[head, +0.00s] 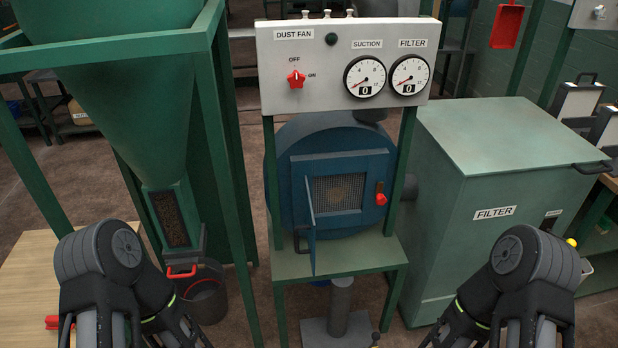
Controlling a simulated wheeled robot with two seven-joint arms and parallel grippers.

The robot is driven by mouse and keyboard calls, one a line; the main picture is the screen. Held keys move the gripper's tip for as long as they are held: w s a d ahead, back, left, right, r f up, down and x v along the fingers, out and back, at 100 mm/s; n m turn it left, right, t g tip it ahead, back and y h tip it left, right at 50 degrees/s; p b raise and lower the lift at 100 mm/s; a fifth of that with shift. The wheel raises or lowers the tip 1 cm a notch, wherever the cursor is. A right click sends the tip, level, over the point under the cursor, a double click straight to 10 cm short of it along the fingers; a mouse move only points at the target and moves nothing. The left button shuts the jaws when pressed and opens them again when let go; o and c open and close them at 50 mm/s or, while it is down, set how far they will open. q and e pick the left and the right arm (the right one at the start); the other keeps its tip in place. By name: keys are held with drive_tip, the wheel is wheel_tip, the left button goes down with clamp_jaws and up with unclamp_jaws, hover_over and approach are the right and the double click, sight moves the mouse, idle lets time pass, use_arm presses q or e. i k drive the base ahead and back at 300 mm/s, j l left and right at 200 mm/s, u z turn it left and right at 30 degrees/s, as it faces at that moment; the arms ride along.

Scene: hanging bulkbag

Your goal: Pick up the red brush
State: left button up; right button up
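No full brush can be made out. A red, scoop-shaped object (507,25) hangs at the upper right and looks like a dustpan. My two arms rise from the bottom left and bottom right corners. Their fingertips are not visible, so neither gripper can be seen holding anything.
A dust fan panel (350,62) with dials stands centrally above a blue housing (285,160), its small door ajar. A green hopper (125,90) stands left, with a dark bucket (206,292) below. A green filter box (505,135) stands right.

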sight(52, 321)
drive_tip(key=j+z, duration=0.1)
drive_tip(key=k+j, duration=0.15)
drive_tip(key=j, duration=0.2)
drive_tip(key=u, duration=1.85)
